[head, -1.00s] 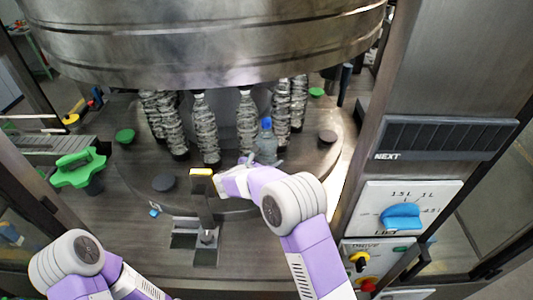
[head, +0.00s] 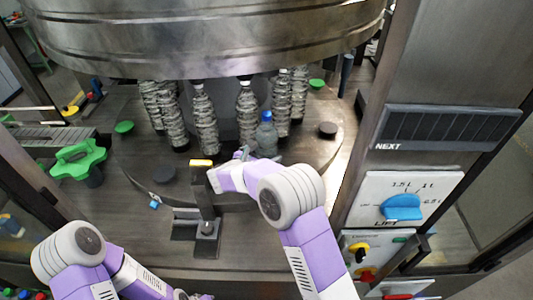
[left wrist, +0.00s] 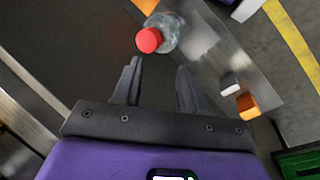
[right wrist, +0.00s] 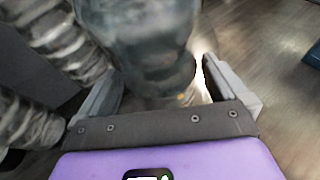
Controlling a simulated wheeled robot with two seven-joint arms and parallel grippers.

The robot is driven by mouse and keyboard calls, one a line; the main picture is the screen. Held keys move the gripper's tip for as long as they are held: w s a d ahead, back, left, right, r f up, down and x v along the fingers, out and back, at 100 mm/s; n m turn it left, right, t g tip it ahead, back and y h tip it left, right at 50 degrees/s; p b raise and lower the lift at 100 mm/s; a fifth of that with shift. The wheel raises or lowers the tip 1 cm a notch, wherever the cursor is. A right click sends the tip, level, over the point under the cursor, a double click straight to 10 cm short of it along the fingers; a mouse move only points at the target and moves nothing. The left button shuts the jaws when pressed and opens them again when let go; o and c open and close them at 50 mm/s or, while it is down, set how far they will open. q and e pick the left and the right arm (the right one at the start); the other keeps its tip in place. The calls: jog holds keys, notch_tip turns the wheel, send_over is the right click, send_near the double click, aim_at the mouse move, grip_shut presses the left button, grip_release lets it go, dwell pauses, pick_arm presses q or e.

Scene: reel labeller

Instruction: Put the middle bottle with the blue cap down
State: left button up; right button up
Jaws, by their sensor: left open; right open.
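The clear bottle with the blue cap (head: 266,136) stands upright on the round turntable (head: 300,165) in the head view, in front of the wrapped bottles. My right gripper (head: 247,154) is open, just left of and in front of its lower part. In the right wrist view the bottle (right wrist: 155,40) fills the space ahead of and between the open fingers; its cap is out of frame. I cannot tell whether a finger touches it. My left gripper (left wrist: 160,85) is open and empty, with a red-capped bottle (left wrist: 160,35) ahead of its fingertips.
Several wrapped bottles (head: 204,120) stand close behind under the large metal drum (head: 200,40). A post with a yellow top (head: 201,163) stands left of my right gripper. A green star wheel (head: 78,160) is at left, a control panel (head: 410,205) at right.

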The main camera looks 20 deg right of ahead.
jog(key=b+v, duration=0.1)
jog(key=v, duration=0.8)
jog(key=shift+s+a, duration=0.25)
jog(key=shift+s, duration=0.05)
jog(key=shift+r, duration=0.15)
